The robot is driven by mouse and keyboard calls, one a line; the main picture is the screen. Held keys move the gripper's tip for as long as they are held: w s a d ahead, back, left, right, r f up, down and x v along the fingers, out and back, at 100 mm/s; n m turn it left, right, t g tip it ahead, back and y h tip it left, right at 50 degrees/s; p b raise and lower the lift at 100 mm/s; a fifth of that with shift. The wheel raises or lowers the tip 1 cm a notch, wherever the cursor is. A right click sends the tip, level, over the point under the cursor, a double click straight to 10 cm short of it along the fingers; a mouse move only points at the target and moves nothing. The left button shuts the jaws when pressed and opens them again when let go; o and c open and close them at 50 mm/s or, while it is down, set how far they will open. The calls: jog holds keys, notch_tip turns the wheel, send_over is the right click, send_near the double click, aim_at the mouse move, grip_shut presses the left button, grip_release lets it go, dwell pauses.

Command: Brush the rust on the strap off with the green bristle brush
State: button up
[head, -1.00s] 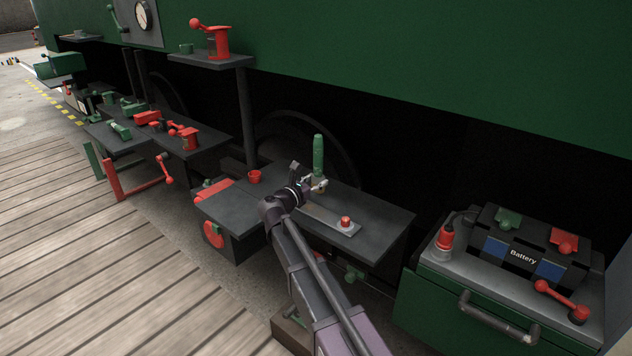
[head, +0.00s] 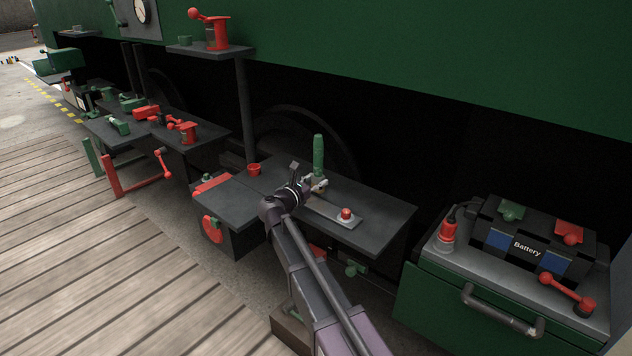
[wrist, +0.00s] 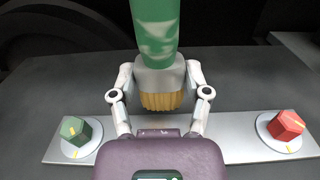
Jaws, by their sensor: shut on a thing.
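The green bristle brush (head: 318,155) stands upright over the small dark table, handle up. My gripper (head: 312,186) is shut on it; in the wrist view the two fingers (wrist: 160,78) clasp its grey collar from both sides. Its tan bristles (wrist: 160,101) point down at the far edge of the strap (wrist: 245,142), a flat grey metal bar. I cannot tell whether they touch it. The strap (head: 326,210) has a red hex nut (wrist: 286,125) at its right end and a green one (wrist: 75,130) at its left. No rust shows; my gripper hides the strap's middle.
The dark table (head: 380,212) bears the strap, with a red cup (head: 254,169) at its back left. A battery (head: 530,240) stands on a green cabinet (head: 450,310) at the right. The green tram body overhangs behind. Wooden decking lies open at the left.

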jog(key=shift+f+b, duration=0.95)
jog(key=shift+f, duration=0.05)
dwell(0.3)
jog(key=shift+v, duration=0.8)
jog(key=shift+r, duration=0.15)
jog(key=shift+s, duration=0.1)
jog(key=shift+v, duration=0.75)
jog(key=shift+a, duration=0.15)
jog(key=shift+s+a, duration=0.4)
jog(key=shift+s, duration=0.15)
